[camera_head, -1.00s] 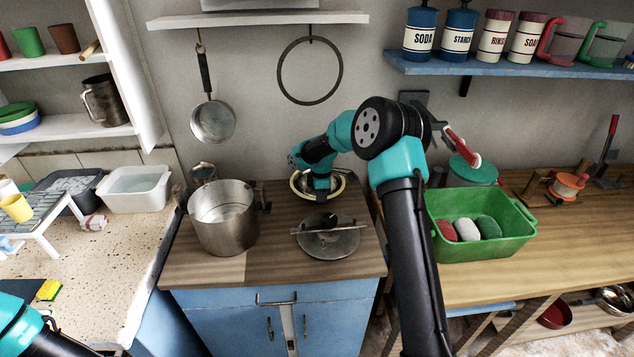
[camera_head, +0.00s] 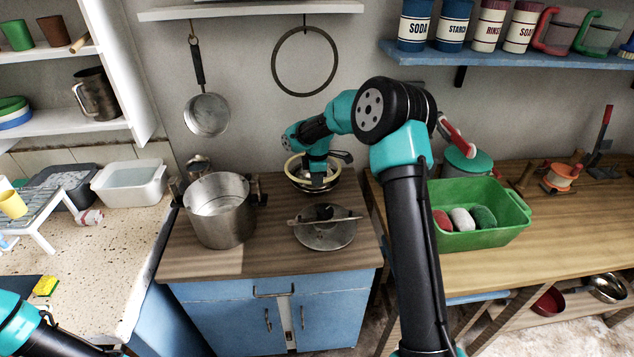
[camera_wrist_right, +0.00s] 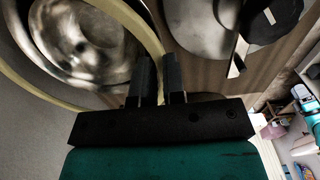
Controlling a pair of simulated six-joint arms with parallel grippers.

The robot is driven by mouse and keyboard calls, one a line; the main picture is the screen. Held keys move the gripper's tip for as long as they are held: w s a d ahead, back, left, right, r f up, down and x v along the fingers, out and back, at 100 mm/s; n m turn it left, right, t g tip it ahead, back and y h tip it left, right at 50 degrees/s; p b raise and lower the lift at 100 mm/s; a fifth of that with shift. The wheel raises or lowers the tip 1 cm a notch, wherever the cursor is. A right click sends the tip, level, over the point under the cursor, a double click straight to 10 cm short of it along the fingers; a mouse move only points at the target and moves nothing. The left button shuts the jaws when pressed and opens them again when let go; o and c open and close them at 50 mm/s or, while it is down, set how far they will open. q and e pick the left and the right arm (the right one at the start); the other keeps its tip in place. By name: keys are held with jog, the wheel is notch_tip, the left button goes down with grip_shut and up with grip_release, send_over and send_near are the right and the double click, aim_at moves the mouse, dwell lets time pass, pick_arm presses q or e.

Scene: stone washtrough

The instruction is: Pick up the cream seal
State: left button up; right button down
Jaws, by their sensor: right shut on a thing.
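The cream seal (camera_head: 289,166) is a thin pale ring around the shiny metal bowl (camera_head: 305,181) at the back of the wooden counter. My right gripper (camera_head: 318,184) points down at the ring's front side, and my arm hides part of the ring. In the right wrist view the seal (camera_wrist_right: 147,34) curves down to the fingers of my right gripper (camera_wrist_right: 160,70), which are shut on its edge. The metal bowl (camera_wrist_right: 85,45) shows inside the ring; I cannot tell whether they touch.
A round metal lid (camera_head: 325,238) with a bar lies in front of the seal. A steel pot (camera_head: 219,211) stands to the left. A green bin (camera_head: 485,239) with several coloured items stands on the right table. A pan (camera_head: 206,115) hangs on the wall.

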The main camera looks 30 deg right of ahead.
jog(key=s+a+r, duration=0.1)
jog(key=s+a, duration=0.6)
jog(key=s, duration=0.6)
jog(key=shift+a+r, duration=0.2)
jog(key=shift+a, duration=0.2)
